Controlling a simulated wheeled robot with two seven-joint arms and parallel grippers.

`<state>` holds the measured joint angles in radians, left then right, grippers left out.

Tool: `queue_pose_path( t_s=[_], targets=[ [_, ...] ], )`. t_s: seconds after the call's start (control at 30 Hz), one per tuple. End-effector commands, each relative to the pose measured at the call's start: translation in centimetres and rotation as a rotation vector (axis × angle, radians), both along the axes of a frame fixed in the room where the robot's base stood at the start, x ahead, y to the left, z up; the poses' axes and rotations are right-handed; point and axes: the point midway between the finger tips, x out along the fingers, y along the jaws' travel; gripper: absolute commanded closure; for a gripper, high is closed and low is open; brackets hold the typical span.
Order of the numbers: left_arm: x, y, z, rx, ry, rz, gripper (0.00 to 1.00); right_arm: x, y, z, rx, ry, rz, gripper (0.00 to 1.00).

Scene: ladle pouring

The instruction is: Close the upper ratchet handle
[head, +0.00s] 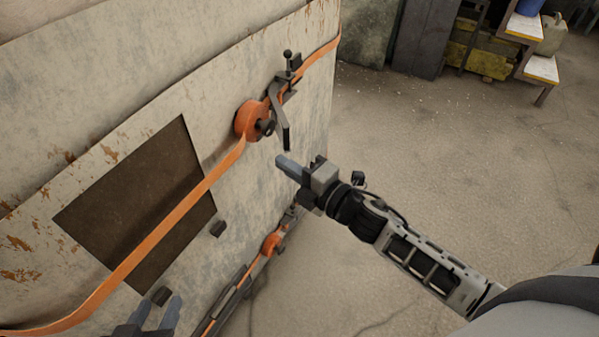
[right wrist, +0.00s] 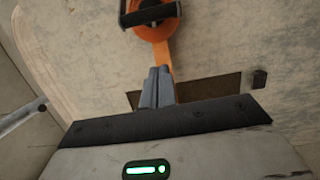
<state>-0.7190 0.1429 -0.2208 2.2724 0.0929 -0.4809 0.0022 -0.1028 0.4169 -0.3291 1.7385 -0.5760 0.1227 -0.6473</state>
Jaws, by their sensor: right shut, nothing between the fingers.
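The upper ratchet has an orange strap spool (head: 250,120) on the pale, rusty wall, with a grey metal frame above it. Its handle (head: 284,130) is a grey lever that hangs down and to the right of the spool, out from the wall. My right gripper (head: 282,162) is shut and empty, just below the handle's lower end; I cannot tell if they touch. In the right wrist view its closed fingers (right wrist: 157,88) point toward an orange spool (right wrist: 152,22) with a dark bar across it. My left gripper (head: 154,314) is open and empty at the bottom left, partly cut off.
An orange strap (head: 190,205) runs diagonally across the wall over a dark square panel (head: 120,205). A lower ratchet (head: 271,244) sits below on a second strap. The concrete floor (head: 460,160) to the right is open. Steps and crates stand at the far right.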

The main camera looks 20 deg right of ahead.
Motion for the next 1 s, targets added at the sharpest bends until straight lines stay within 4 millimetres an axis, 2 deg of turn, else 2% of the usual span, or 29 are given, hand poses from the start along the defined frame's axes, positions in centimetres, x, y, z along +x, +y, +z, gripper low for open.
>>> queue_pose_path(
  t_s=[0.1, 0.27, 0.33, 0.5, 1.0],
  targets=[
    [0.0, 0.0, -0.1, 0.001, 0.0, 0.001, 0.6, 2.6, 1.3, 0.2, 0.002, -0.004, 0.0, 1.0],
    [0.0, 0.0, -0.2, 0.001, 0.0, 0.0, 0.6, 5.2, 2.3, 0.0, 0.0, 0.001, -0.003, 1.0],
    [0.0, 0.1, -0.1, 0.001, 0.0, 0.0, 0.6, 5.1, 0.7, -0.1, -0.002, 0.004, -0.003, 1.0],
    [0.0, 0.1, -0.1, 0.002, 0.0, 0.001, 0.6, 5.3, -1.0, 0.0, 0.002, 0.003, -0.002, 1.0],
    [0.0, 0.0, -0.1, 0.001, 0.0, 0.001, 0.6, 5.3, -1.7, 0.0, 0.004, 0.003, 0.0, 1.0]
  ],
)
